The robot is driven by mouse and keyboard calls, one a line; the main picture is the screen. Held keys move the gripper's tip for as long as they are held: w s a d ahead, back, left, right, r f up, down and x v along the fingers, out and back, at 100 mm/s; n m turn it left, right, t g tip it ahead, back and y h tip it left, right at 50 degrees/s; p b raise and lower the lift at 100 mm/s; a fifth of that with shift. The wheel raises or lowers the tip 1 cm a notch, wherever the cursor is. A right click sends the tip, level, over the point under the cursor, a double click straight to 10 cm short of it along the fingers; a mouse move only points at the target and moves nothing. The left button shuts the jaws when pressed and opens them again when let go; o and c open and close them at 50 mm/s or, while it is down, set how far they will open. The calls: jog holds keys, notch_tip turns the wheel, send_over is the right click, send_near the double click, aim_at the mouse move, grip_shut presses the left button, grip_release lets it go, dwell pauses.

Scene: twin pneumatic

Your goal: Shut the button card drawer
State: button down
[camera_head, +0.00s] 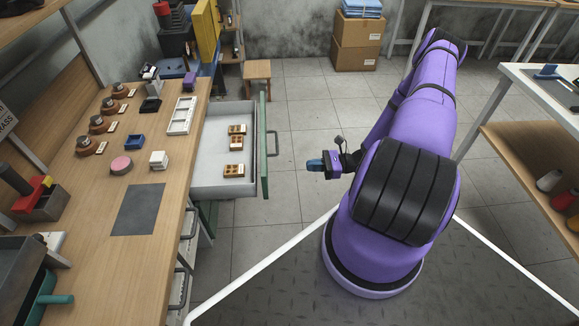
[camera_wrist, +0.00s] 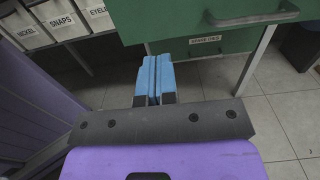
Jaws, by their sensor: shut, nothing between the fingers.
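The drawer (camera_head: 222,125) stands pulled out from the right side of the wooden bench. It has a pale interior with a few brown cards (camera_head: 236,129) in it. Its green front (camera_head: 264,150) carries a grey handle (camera_head: 273,144) facing my arm. My gripper (camera_head: 310,165) is right of the front, with a gap between them. In the wrist view, the blue fingers (camera_wrist: 154,78) are pressed together with nothing between them. A green front with a grey handle (camera_wrist: 255,18) fills the top there. A small label (camera_wrist: 205,39) shows on green below it, too blurred to read surely.
Bins marked NICKEL and SNAPS (camera_wrist: 60,20) show at left in the wrist view. The bench (camera_head: 160,200) holds several small items and a grey mat (camera_head: 138,209). A stool (camera_head: 257,75) stands behind the drawer. A white table (camera_head: 540,85) is at right. Tiled floor between is clear.

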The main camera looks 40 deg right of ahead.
jog(key=x, duration=1.3)
jog(key=shift+w+a, duration=0.15)
send_near(207, 180)
jog(key=w+a+r, duration=0.1)
jog(key=a, duration=0.1)
jog(key=w+a+r, duration=0.3)
jog(key=a, duration=0.2)
jog(key=shift+w+a+r, duration=0.1)
jog(key=shift+w+r, duration=0.15)
jog(key=shift+r, duration=0.1)
jog(key=shift+w+a, duration=0.4)
jog(key=shift+a, duration=0.15)
jog(key=shift+w+a+r, duration=0.1)
jog(key=shift+a+r, duration=0.05)
jog(key=shift+a, duration=0.1)
